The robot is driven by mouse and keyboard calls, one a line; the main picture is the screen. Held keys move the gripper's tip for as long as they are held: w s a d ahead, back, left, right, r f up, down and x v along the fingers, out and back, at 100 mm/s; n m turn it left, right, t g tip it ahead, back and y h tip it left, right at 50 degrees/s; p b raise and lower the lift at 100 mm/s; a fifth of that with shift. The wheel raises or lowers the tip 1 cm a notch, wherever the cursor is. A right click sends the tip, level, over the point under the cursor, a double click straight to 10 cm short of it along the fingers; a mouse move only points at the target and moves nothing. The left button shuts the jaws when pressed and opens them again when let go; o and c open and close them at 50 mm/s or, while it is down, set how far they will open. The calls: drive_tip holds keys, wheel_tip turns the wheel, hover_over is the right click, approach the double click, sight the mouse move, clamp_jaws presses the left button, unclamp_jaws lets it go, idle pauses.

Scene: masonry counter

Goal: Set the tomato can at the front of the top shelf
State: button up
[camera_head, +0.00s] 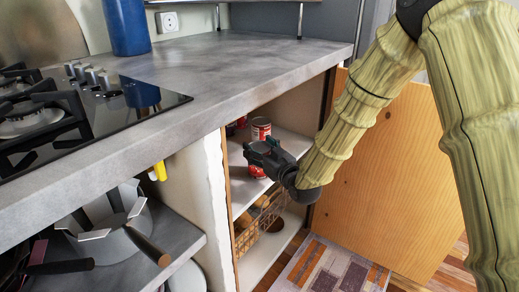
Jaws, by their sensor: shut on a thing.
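A red can with a pale label band (261,128) stands upright in the open lower cabinet, seen just above my gripper. More red can surface (257,172) shows just below my gripper; I cannot tell if it is the same can. My dark gripper (256,152) reaches into the cabinet from the right and is shut on a red can, with its fingers partly hiding it. The top shelf (292,145) is the pale board at this level. I cannot tell whether the held can touches it.
Darker cans (231,130) stand deeper on the left. A wire basket (247,235) is on the level below. The grey countertop (250,62) overhangs the opening. The wooden door (385,175) stands open at the right, behind my arm. A rug (335,268) lies on the floor.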

drive_tip(key=o, duration=1.4)
drive_tip(key=shift+f, duration=0.1)
drive_tip(key=shift+c, duration=0.2)
drive_tip(key=p+v, duration=0.4)
drive_tip(key=v, duration=0.8)
drive_tip(key=s+d+f+m+g+h, duration=0.1)
drive_tip(key=s+d+f+g+h, duration=0.15)
drive_tip(key=s+f, duration=0.45)
drive_tip(key=s+d+f+m+g+h, duration=0.1)
drive_tip(key=s+d+f+m+g, duration=0.15)
drive_tip(key=f, duration=0.85)
drive_tip(key=s+d+f+g+h, duration=0.25)
drive_tip(key=s+f, duration=0.25)
drive_tip(key=f, duration=0.4)
drive_tip(key=s+d+f+m+g+h, duration=0.1)
drive_tip(key=s+d+f+g, duration=0.1)
drive_tip(key=s, duration=0.7)
drive_tip(key=s+d+f+m+g+h, duration=0.1)
drive_tip(key=s+d+f+g, duration=0.2)
drive_tip(key=s+f, duration=0.3)
drive_tip(key=s+d+f+m+g+h, duration=0.1)
drive_tip(key=s+f, duration=0.4)
drive_tip(key=s, duration=0.7)
drive_tip(key=d+g, duration=0.1)
drive_tip(key=d, duration=0.1)
drive_tip(key=shift+d+g+h, duration=0.3)
drive_tip(key=shift+d+g, duration=0.05)
drive_tip(key=shift+d, duration=0.05)
